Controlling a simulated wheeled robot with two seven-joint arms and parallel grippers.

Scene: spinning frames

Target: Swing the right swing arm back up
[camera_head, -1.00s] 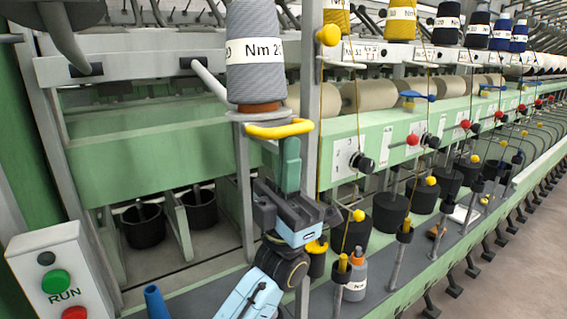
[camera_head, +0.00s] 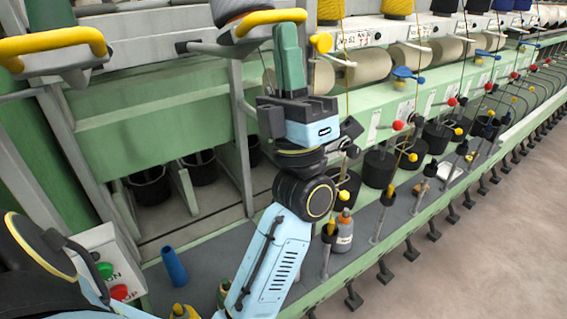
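The right swing arm's yellow handle (camera_head: 262,20) is at the top, left of centre, under the dark base of a grey cone (camera_head: 238,8) cut off by the frame edge. My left gripper (camera_head: 287,32) comes up from below, its green fingers upright against the right part of the handle. Whether the fingers are closed around the handle cannot be told from this angle. Another swing arm's yellow handle (camera_head: 52,42) is at the upper left, at a similar height. My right gripper is not in view.
A row of pale rollers (camera_head: 365,65) and several thread guides with coloured knobs run away to the right. A button box (camera_head: 118,262) is at the lower left. Floor is clear at right.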

